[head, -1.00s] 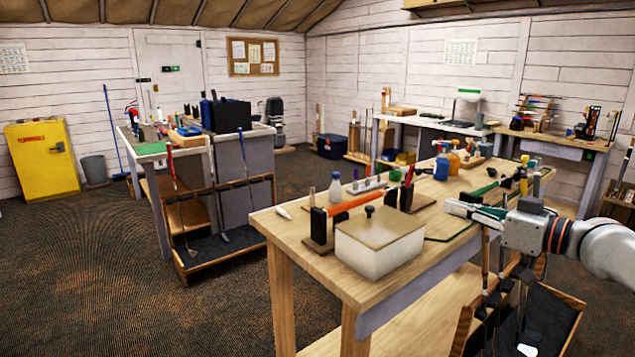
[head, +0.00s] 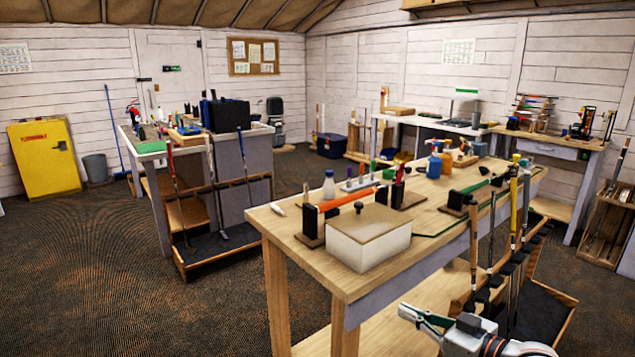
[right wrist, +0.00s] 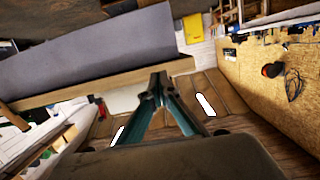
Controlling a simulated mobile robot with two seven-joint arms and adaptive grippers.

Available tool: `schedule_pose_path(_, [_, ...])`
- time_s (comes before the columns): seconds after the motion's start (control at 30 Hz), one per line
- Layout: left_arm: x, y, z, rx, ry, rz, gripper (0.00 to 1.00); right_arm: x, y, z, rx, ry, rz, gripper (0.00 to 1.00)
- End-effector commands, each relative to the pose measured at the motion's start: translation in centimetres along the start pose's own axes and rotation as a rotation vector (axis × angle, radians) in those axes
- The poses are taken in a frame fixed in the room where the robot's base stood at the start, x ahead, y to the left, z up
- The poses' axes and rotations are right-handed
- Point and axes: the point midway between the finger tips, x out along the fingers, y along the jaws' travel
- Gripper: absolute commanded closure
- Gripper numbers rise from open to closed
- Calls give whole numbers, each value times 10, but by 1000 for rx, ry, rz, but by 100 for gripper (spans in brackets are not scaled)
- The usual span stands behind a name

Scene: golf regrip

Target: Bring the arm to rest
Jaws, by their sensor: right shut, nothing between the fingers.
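My right gripper (head: 424,318) is low at the bottom right of the head view, in front of the workbench and below the level of its top. It is shut and empty. In the right wrist view its two fingers (right wrist: 161,80) meet at the tips with nothing between them. My left gripper is in neither view.
The wooden workbench (head: 290,233) carries a white box with a wooden lid (head: 370,237), an orange-gripped club (head: 345,201) and bottles. A rack with several upright clubs (head: 545,310) stands at its right side, close to my right gripper. Open floor (head: 130,310) lies to the left.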

Motion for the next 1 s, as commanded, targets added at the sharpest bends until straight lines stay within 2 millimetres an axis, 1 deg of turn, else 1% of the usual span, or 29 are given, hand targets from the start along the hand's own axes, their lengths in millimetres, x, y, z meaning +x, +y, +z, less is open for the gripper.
schedule_pose_path(0.03, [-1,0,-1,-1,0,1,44,-2,-15,28,15,-15,10,100])
schedule_pose_path(0.07, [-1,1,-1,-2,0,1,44,-3,-22,42,18,-23,19,100])
schedule_pose_path(0.1, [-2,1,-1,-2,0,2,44,-6,-31,60,19,-35,33,100])
schedule_pose_path(0.17, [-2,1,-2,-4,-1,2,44,-11,-44,88,24,-54,56,100])
schedule_pose_path(0.2, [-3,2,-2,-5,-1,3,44,-16,-53,106,27,-69,73,100])
schedule_pose_path(0.27, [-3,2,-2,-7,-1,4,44,-26,-66,133,29,-94,101,100])
schedule_pose_path(0.3, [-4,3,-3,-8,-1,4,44,-33,-74,151,32,-113,120,100])
schedule_pose_path(0.37, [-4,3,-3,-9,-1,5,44,-46,-87,177,35,-144,152,100])
schedule_pose_path(0.4, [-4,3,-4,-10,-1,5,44,-56,-96,195,36,-167,174,100])
schedule_pose_path(0.47, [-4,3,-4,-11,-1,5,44,-72,-108,220,37,-206,208,100])
schedule_pose_path(0.5, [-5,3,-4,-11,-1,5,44,-84,-117,237,37,-234,230,100])
schedule_pose_path(0.6, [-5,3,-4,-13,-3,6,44,-114,-136,273,32,-304,282,100])
schedule_pose_path(0.7, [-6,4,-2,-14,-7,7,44,-142,-151,300,24,-367,322,100])
schedule_pose_path(0.8, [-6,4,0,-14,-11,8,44,-162,-161,316,14,-412,348,100])
schedule_pose_path(0.9, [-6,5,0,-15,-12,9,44,-172,-166,324,7,-435,359,100])
schedule_pose_path(1.0, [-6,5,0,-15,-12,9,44,-173,-166,326,6,-438,361,100])
